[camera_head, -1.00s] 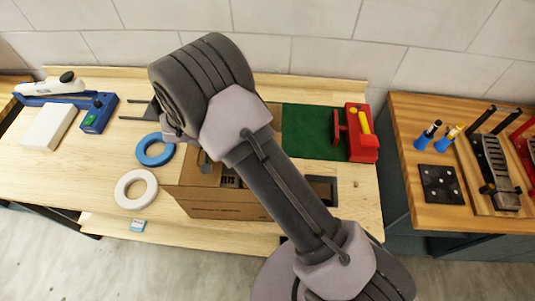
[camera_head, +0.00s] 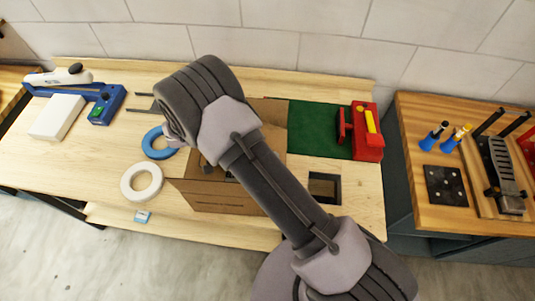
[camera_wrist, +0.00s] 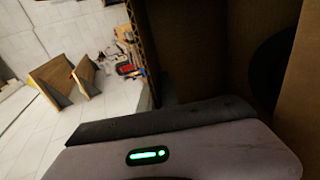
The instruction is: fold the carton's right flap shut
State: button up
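The brown cardboard carton (camera_head: 222,196) stands near the front edge of the bench in the head view, partly hidden behind my arm. A raised cardboard panel (camera_head: 270,110) shows at its back. Its right side and right flap are mostly covered by my arm, so I cannot tell how that flap lies. In the wrist view, carton cardboard (camera_wrist: 192,45) fills the middle and right, very close to my gripper (camera_wrist: 175,138). A corrugated edge runs down the middle. The gripper's body shows at the bottom with a green light. Its fingertips are not clearly visible.
A blue tape roll (camera_head: 158,142) and a white roll (camera_head: 141,182) lie left of the carton. A green mat (camera_head: 315,130) and a red tool (camera_head: 367,140) are behind right. A dark square opening (camera_head: 324,187) is right of the carton.

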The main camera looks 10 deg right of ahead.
jog(key=o, duration=0.3)
jog(key=p+v, duration=0.3)
jog(key=v, duration=1.3)
jog(key=shift+w+a+r, duration=0.15)
jog(key=shift+a+r, duration=0.1)
jog(key=shift+r, duration=0.05)
jog(key=shift+a, duration=0.35)
